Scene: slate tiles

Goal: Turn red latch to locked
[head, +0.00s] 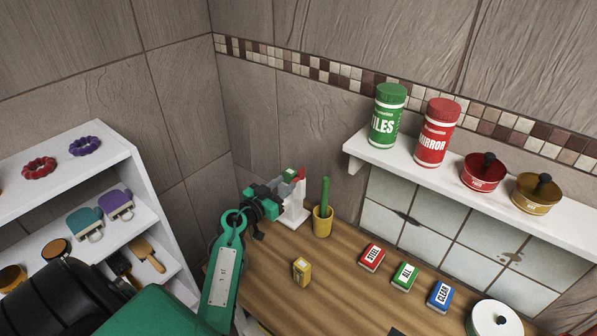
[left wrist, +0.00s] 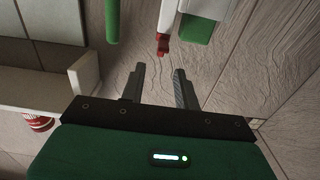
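The red latch (head: 301,174) sits at the top of a white stand (head: 296,212) on the wooden bench, beside a green patch (head: 289,175). In the left wrist view the red latch (left wrist: 162,43) hangs from the white body, with a green block (left wrist: 198,29) to its right. My left gripper (head: 278,186) is just left of the stand in the head view. In the left wrist view its two dark fingers (left wrist: 160,70) are apart with nothing between them, and the latch shows just beyond their tips. I cannot tell whether they touch it. My right gripper is not in view.
A yellow cup (head: 322,226) with a green stick stands right of the stand. A yellow box (head: 302,271) and red (head: 372,257), green (head: 405,276) and blue (head: 440,295) boxes lie on the bench. A wall shelf (head: 362,149) holds canisters and pots; a white rack (head: 137,185) stands left.

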